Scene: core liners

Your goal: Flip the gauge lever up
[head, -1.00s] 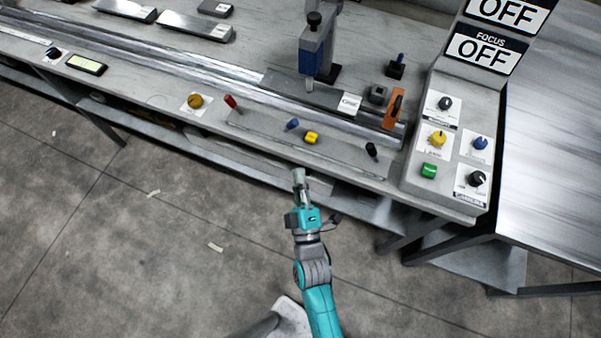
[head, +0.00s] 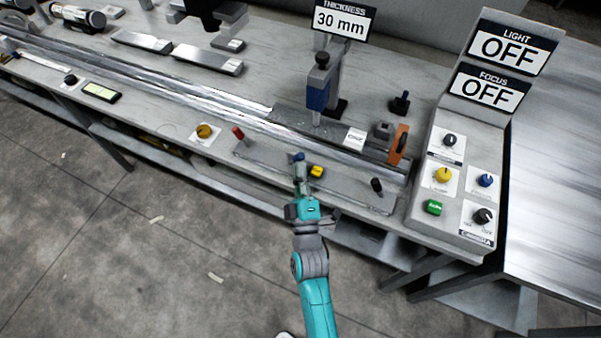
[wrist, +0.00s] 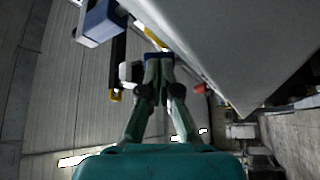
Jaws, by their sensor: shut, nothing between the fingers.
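A thickness gauge (head: 319,92) with a blue body and dark top knob stands on the bench. Small levers stick out along the bench's front strip: a red one (head: 238,133), a blue one (head: 298,157) and a black one (head: 376,185). None carries a readable label, so I cannot tell which is the gauge lever. My gripper (head: 301,180) is shut and empty, just in front of the blue lever in the head view. In the wrist view the closed fingertips (wrist: 159,58) overlap a small blue part; contact cannot be told. The red lever (wrist: 200,88) shows to their right.
A yellow button (head: 316,171) sits close right of my fingertips. A yellow knob (head: 204,131) is to the left. The control box (head: 440,214) with knobs and a green button stands at the right. The thickness sign (head: 344,22) reads 30 mm.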

